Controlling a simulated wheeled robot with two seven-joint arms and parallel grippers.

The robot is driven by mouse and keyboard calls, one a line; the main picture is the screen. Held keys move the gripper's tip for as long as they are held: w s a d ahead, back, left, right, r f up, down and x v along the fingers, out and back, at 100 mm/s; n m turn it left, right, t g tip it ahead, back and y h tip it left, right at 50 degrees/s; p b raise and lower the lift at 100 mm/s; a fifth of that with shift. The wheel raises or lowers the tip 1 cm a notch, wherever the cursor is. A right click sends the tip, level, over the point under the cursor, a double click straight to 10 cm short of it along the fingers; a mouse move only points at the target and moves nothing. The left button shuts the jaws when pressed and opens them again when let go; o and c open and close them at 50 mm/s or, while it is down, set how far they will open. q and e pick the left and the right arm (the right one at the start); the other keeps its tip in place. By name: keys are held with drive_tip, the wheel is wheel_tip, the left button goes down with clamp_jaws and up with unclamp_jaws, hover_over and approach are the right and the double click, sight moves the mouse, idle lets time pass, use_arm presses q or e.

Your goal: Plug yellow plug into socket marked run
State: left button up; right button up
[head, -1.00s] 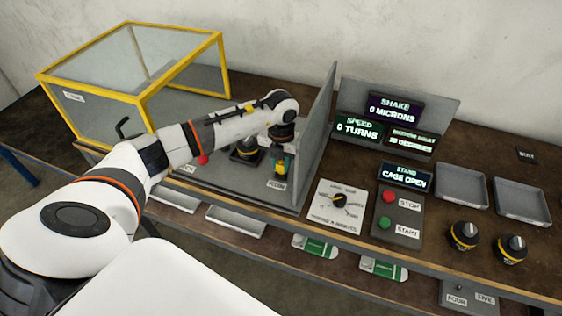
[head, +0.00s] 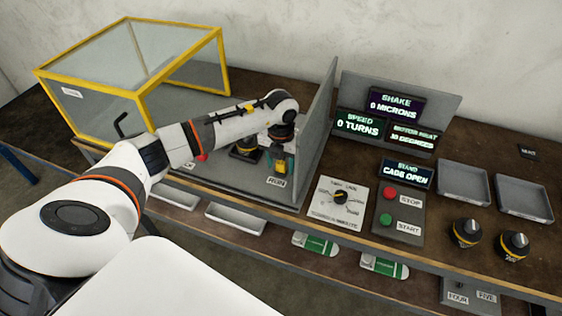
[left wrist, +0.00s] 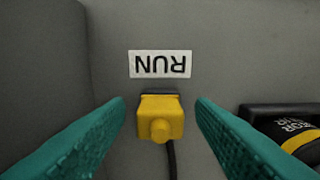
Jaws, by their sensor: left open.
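The yellow plug (left wrist: 160,120) sits against a small dark socket (left wrist: 158,97) beside the RUN label (left wrist: 160,64), which reads upside down in the left wrist view. A dark cable runs from there toward the bottom of that view. How deep the plug sits cannot be told. My left gripper (left wrist: 160,130) is open, its teal fingers on either side of the plug with a gap to each. In the head view, the plug (head: 281,166) shows under my left gripper (head: 283,156), and the label (head: 276,182) lies just in front. My right gripper is not in view.
A dark motor with a yellow band (head: 245,148) stands left of the plug. A grey upright panel (head: 318,130) rises close on the right. The yellow-framed cage (head: 140,75) is tilted back at left. A dial panel (head: 339,200), stop and start buttons (head: 398,212) and trays lie to the right.

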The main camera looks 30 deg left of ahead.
sight(281, 163)
use_arm(q)
wheel_tip(281, 163, up, 12)
drive_tip(key=b, duration=0.2)
idle(0.9)
